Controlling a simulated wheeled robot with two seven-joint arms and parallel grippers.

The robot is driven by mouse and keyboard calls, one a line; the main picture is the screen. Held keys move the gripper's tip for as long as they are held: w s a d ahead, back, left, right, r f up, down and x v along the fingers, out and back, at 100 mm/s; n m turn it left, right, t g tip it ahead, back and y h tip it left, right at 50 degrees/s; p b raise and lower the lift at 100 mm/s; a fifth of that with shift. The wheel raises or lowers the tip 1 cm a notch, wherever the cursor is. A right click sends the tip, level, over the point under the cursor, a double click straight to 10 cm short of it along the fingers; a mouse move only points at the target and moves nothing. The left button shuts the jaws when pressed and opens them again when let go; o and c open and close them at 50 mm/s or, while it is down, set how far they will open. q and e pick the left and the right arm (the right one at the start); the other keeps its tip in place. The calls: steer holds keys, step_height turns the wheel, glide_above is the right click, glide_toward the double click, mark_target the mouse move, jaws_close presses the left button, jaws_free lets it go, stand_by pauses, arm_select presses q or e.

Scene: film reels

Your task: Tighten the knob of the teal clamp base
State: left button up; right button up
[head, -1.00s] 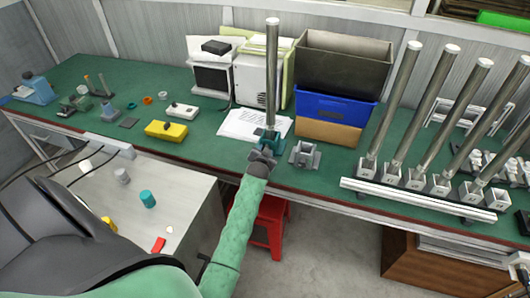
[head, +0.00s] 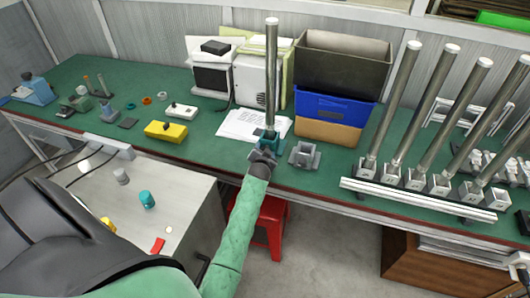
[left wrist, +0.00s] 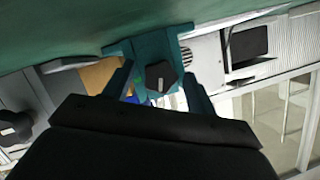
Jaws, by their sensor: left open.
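The teal clamp base (head: 269,138) stands on the green bench top near its front edge, with an upright metal post (head: 271,75) in it. In the left wrist view the base (left wrist: 152,48) shows at top centre, with its dark knob (left wrist: 160,76) facing the camera. My left gripper (head: 264,153) is at the front side of the base. Its fingers (left wrist: 158,84) are open, one on each side of the knob in the wrist view; I cannot tell contact. The gripper partly hides the base's front in the head view. My right gripper is not visible.
A grey clamp base (head: 305,155) without a post stands just right of my left gripper. Several posts in grey bases stand further right behind a white rail (head: 417,199). Blue (head: 335,108) and black bins are behind. A yellow box (head: 165,129) lies left.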

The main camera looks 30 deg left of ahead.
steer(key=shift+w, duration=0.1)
arm_select(q)
steer(key=shift+s+d, duration=0.1)
steer(key=shift+s, duration=0.05)
steer(key=shift+s+d+b, duration=0.15)
steer(key=shift+s+b, duration=0.15)
steer(key=shift+s, duration=0.05)
steer(key=b+v, duration=0.2)
steer(key=v, duration=0.3)
steer(key=shift+s+d+r, duration=0.1)
steer(key=shift+s+r, duration=0.1)
steer(key=shift+s, duration=0.15)
steer(key=shift+s+d+r, duration=0.2)
steer(key=shift+s+r, duration=0.05)
steer(key=shift+s, duration=0.15)
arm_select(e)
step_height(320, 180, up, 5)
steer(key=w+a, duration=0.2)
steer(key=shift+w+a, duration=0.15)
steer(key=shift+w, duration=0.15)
